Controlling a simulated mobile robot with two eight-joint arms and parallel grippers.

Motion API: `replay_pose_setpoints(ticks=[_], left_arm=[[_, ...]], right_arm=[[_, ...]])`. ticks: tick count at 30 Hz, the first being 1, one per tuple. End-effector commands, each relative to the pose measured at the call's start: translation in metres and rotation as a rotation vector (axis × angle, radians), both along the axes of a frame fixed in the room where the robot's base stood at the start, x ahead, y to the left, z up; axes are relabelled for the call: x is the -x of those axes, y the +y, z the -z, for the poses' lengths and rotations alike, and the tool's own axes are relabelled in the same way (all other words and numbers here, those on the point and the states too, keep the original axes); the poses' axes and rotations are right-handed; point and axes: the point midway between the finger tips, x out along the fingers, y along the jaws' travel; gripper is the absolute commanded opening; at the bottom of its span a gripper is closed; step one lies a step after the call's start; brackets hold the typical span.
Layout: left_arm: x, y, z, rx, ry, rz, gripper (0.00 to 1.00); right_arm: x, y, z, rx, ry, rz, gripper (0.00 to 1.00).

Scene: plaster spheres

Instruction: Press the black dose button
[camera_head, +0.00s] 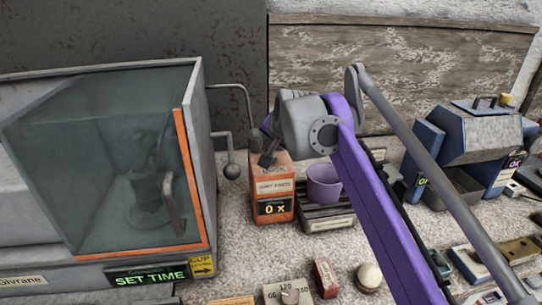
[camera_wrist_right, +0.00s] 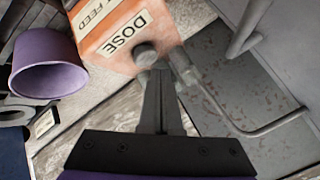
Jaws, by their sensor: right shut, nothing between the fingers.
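The orange dispenser (camera_head: 274,205) stands near the middle of the head view, with a dark display that reads "0 x". In the right wrist view its orange top (camera_wrist_right: 105,42) carries a white label that reads "DOSE". A round dark-grey button (camera_wrist_right: 146,54) sits beside that label. My right gripper (camera_head: 268,158) is shut and empty above the dispenser's top. Its fingertips (camera_wrist_right: 158,72) are right at the button in the wrist view; I cannot tell whether they touch it. The gripper hides the button in the head view. My left gripper is not in view.
A purple cup (camera_head: 324,184) stands on a slatted stand right of the dispenser. A glass-fronted cabinet (camera_head: 105,160) with an orange edge is at left. A blue-grey machine (camera_head: 470,140) stands at right.

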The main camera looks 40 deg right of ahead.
Motion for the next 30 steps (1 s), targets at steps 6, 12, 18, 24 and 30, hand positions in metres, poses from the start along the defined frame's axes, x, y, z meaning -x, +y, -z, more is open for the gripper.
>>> replay_pose_setpoints(ticks=[6, 12, 18, 24, 30], left_arm=[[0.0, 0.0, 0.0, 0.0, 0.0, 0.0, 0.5], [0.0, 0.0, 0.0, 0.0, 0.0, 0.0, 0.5], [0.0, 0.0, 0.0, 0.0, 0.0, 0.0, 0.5], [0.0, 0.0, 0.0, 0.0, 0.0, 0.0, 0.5], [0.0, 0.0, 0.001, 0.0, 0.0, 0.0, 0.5]], right_arm=[[0.0, 0.0, 0.001, 0.0, 0.0, 0.0, 0.0], [0.0, 0.0, 0.008, 0.0, 0.0, 0.0, 0.0], [0.0, 0.0, 0.009, 0.0, 0.0, 0.0, 0.0], [0.0, 0.0, 0.009, 0.0, 0.0, 0.0, 0.0], [0.0, 0.0, 0.011, 0.0, 0.0, 0.0, 0.0]])
